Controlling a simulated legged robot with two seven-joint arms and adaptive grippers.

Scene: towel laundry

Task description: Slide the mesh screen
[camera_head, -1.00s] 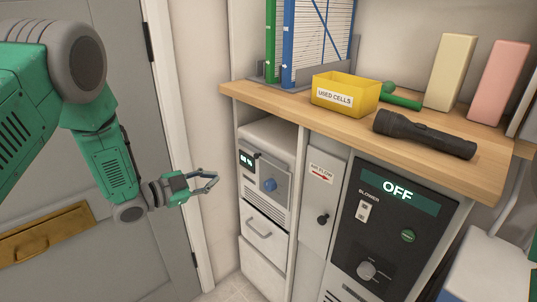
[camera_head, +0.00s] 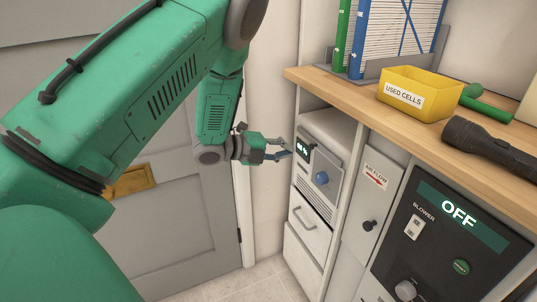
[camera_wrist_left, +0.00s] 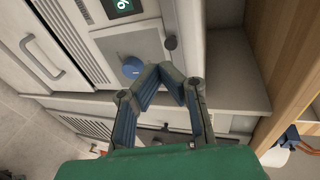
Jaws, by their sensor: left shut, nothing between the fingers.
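My left gripper (camera_head: 287,151) shows in the head view at the left edge of the cabinet, by the upper front of the grey unit (camera_head: 331,163). In the left wrist view its fingertips (camera_wrist_left: 166,70) meet with nothing between them. The unit has a small lit display (camera_head: 303,149), a blue knob (camera_head: 321,178) and a slatted vent (camera_head: 314,201). I cannot clearly identify a mesh screen. My right gripper is not in view.
A drawer (camera_head: 308,226) sits below the unit. An AIR FLOW panel (camera_head: 373,189) and a blower panel reading OFF (camera_head: 459,218) stand to the right. The wooden counter (camera_head: 330,83) overhangs them, bearing a yellow bin (camera_head: 420,92) and a flashlight (camera_head: 490,147). A grey door (camera_head: 190,235) is at left.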

